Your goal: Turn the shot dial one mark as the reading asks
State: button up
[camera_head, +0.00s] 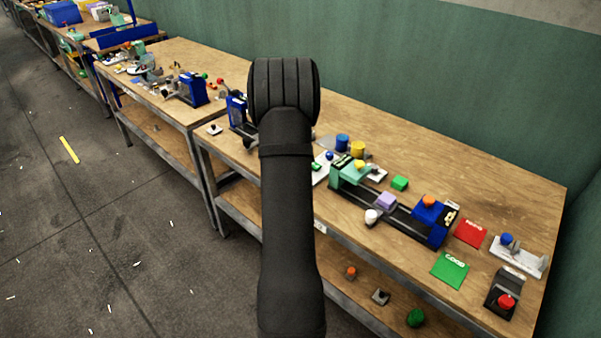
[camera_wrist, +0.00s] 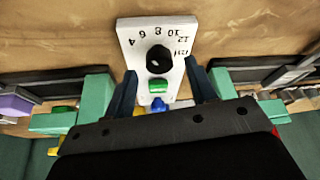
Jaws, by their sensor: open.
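The shot dial (camera_wrist: 159,59) is a dark round knob on a white panel (camera_wrist: 128,39) in the wrist view. Numbers 4, 6, 8, 10 and 12 arc around it, upside down. Its pointer mark is too dark to make out. My gripper (camera_wrist: 160,69) is open, with a dark blue finger on each side of the panel. The knob appears between the fingertips, not gripped; I cannot tell how far apart in depth they are. In the head view my arm hides the gripper and part of the panel (camera_head: 323,171). No reading is legible.
A green button (camera_wrist: 158,87) and a blue knob (camera_wrist: 158,104) sit near the dial. The press (camera_head: 400,213) stands to the right on the bench, with green (camera_head: 450,270) and red (camera_head: 470,233) mats beyond. A red-button box (camera_head: 503,302) sits at the right end.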

jog(key=shift+x, duration=0.8)
jog(key=c, duration=1)
jog(key=shift+m, duration=0.3)
jog(key=shift+w+a+m+g+h, duration=0.1)
jog(key=shift+m+g+h, duration=0.3)
jog(key=shift+m, duration=0.9)
jog(key=shift+w+a+m+g+h, duration=0.1)
jog(key=shift+m+g+h, duration=0.3)
jog(key=shift+m, duration=0.9)
jog(key=o, duration=1)
